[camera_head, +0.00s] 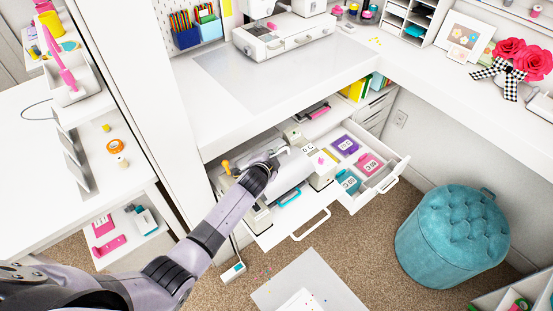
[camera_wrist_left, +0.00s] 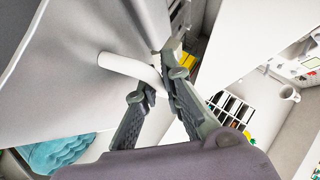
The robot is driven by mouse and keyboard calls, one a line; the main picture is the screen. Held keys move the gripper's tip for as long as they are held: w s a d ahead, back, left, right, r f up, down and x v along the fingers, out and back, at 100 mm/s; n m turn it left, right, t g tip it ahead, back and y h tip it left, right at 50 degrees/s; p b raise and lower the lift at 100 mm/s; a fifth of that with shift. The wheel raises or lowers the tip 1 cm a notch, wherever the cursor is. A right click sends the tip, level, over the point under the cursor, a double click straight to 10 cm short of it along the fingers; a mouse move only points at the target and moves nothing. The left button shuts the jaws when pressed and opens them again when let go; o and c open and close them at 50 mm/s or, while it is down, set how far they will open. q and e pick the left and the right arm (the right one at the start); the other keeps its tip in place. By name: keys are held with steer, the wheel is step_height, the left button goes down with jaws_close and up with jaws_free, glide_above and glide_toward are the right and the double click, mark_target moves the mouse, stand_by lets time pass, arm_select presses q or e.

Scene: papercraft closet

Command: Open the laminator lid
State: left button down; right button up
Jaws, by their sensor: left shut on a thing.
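The laminator sits on a pull-out shelf (camera_head: 275,235) under the white counter, and its pale grey lid (camera_head: 296,168) shows just right of my left gripper (camera_head: 272,163). In the left wrist view, the grey lid (camera_wrist_left: 62,62) fills the left side, with a white bent handle (camera_wrist_left: 122,66) sticking out of it. My left gripper (camera_wrist_left: 158,85) is shut on the end of that handle. My forearm and hand hide part of the laminator in the head view. My right gripper is in neither view.
An open drawer (camera_head: 378,198) with purple, pink and teal packs stands right of the laminator. A white machine (camera_head: 285,35) is on the counter (camera_head: 225,105) above. A teal stool (camera_head: 452,235) stands at right. Carpet is open in front, with a pale sheet (camera_head: 325,275) on it.

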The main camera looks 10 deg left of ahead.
arm_select(q)
steer(key=shift+w+a, duration=0.35)
steer(key=shift+a, duration=0.05)
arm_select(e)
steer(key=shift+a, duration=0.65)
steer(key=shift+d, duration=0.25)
arm_select(q)
steer(key=c, duration=2)
jaws_free()
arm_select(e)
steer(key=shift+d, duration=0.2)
arm_select(q)
steer(key=shift+s, duration=0.1)
steer(key=v, duration=1.2)
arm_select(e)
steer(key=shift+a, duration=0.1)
